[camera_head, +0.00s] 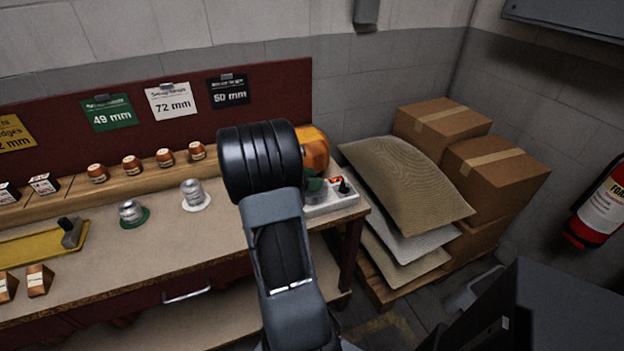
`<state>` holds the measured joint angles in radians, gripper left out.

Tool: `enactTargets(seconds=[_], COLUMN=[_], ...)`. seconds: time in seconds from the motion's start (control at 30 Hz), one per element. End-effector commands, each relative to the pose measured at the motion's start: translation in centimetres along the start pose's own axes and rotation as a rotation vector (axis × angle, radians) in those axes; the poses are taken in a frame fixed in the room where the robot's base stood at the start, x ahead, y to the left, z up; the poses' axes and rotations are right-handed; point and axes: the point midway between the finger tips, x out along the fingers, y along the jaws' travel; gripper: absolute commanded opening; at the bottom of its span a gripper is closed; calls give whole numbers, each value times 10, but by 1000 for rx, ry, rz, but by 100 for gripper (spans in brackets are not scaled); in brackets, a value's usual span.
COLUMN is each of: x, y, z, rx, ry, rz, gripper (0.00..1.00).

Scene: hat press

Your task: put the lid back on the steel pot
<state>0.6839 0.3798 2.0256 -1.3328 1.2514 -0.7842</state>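Two small silvery steel vessels stand on the workbench (165,255). One steel vessel (130,209) is on a green round mat, and the other (193,190) is on a white round mat, to the left of my arm. They are too small for me to tell which is the pot or whether either has a lid. I cannot make out a loose lid. My dark arm rises from the bottom centre across the bench's right end. My gripper does not show, and the arm hides part of the bench.
A white-topped control box (345,195) with a black knob is at the bench's right end. Several wooden knobs (166,157) line the back ledge. A yellow tray (35,246) lies left. Sacks (410,180) and cardboard boxes (495,170) stand right. The bench's front middle is clear.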

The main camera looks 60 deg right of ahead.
Motion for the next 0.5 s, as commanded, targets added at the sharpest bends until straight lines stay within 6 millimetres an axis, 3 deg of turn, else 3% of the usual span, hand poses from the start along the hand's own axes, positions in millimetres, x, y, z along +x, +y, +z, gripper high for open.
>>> enactTargets(seconds=[0.17, 0.5], x=[0, -3], y=[0, 0], z=[0, 9], rx=[0, 1], ry=[0, 0], rz=[0, 0], gripper=[52, 53])
